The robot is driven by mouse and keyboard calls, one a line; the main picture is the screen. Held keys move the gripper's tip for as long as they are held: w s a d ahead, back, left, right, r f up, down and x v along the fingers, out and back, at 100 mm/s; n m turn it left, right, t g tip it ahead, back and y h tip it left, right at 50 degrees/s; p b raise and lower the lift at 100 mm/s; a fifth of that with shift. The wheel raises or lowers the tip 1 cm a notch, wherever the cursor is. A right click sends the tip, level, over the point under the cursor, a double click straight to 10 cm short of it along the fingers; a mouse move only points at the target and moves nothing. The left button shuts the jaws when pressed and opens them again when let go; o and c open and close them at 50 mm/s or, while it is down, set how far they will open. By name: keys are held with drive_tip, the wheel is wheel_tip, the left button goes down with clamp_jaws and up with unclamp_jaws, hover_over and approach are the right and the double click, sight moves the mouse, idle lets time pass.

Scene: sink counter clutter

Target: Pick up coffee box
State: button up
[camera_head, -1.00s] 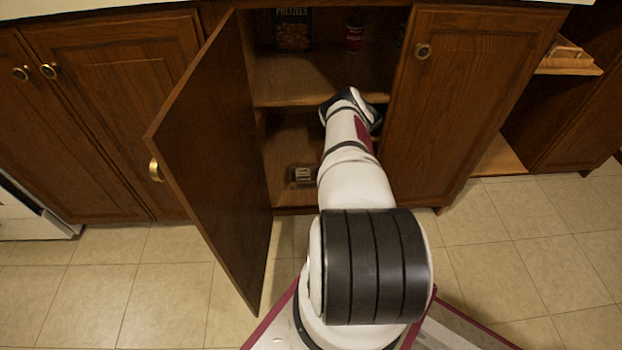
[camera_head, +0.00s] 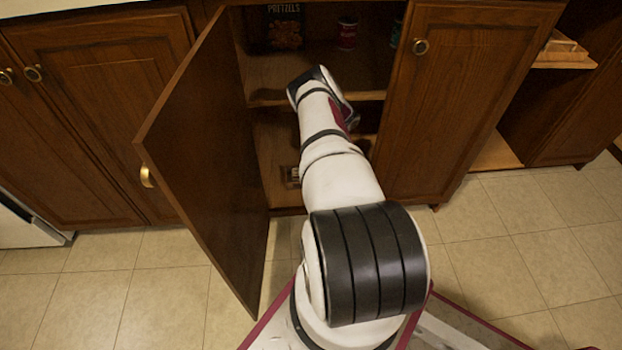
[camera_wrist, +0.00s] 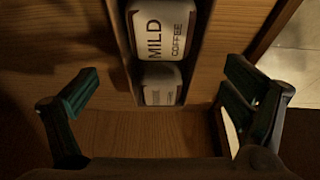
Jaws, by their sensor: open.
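The coffee box (camera_wrist: 163,32) shows at the top middle of the wrist view, with a white label reading "MILD COFFEE". A smaller white patch with faint print lies just below that label; I cannot tell if it is another face of the same box. My gripper (camera_wrist: 160,92) is open and empty, with one dark finger on each side of the view. The box lies ahead of and between the fingers, apart from both. In the head view my arm reaches into the open cabinet and hides the gripper and the box.
The open cabinet door (camera_head: 205,160) stands left of my arm, and a closed door (camera_head: 455,100) is on the right. A shelf (camera_head: 270,80) crosses the cabinet. A pretzels box (camera_head: 284,27) and a red can (camera_head: 347,33) stand on it. A small object (camera_head: 291,177) lies low inside.

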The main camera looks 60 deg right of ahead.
drive_tip(key=shift+b+x, duration=1.1)
drive_tip(key=shift+x, duration=1.5)
drive_tip(key=shift+w+a+r, duration=0.1)
drive_tip(key=c, duration=1.2)
